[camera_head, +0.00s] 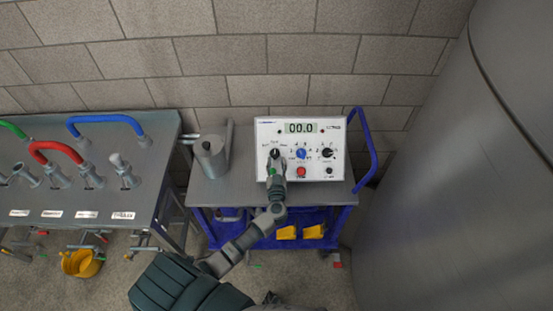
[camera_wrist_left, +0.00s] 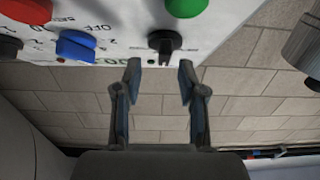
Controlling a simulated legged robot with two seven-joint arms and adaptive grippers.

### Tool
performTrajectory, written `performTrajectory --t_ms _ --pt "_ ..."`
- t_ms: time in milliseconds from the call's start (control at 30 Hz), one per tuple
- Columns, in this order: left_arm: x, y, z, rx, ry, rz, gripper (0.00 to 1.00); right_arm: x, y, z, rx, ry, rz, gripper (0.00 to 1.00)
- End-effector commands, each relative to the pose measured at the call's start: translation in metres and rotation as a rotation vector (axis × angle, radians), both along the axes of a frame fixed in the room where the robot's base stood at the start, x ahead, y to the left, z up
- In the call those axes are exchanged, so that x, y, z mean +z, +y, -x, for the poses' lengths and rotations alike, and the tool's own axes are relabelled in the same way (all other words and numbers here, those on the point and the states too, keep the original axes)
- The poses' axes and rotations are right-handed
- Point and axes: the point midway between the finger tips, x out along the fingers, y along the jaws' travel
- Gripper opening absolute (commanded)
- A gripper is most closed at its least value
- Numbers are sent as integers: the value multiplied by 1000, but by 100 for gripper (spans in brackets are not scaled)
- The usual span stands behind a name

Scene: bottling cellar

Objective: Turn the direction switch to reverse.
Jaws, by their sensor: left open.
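A white control box (camera_head: 327,170) with a display reading 00.0 stands on a cart. Its left black knob (camera_head: 275,153) is probably the direction switch; its labels are too small to read. The knob (camera_wrist_left: 165,42) also shows in the wrist view, with its pointer bar along the picture's vertical. My left gripper (camera_head: 277,170) is in front of this knob. In the wrist view its two fingers (camera_wrist_left: 160,68) are open and empty, with the knob just beyond and between the tips, seemingly apart from it. My right gripper is not in view.
A blue knob (camera_head: 301,153), another black knob (camera_head: 327,153) and a red button (camera_head: 301,171) sit close by; a green button (camera_wrist_left: 187,8) shows in the wrist view. A metal can (camera_head: 210,155) stands left on the cart, a blue handle (camera_head: 366,150) right.

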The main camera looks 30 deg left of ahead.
Motion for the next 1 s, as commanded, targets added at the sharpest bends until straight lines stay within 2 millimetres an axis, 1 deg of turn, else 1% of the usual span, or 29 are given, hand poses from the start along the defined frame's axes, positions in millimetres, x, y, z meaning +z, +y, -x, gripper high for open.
performTrajectory --t_ms 33,200,367,533,567,600,700,1000 --pt "0 4 -7 0 0 -1 41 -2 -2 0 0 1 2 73" --pt "-1 13 -19 1 0 0 41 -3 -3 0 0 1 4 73" --pt "0 13 -21 0 0 0 41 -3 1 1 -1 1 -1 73" --pt "0 13 -21 1 1 -1 40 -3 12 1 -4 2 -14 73" --pt "0 13 -21 1 1 -1 32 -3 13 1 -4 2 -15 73" --pt "0 13 -21 1 1 -1 22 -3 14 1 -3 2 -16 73" --pt "0 13 -21 1 1 0 0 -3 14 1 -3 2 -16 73" --pt "0 13 -22 2 -1 4 0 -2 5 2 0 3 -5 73"
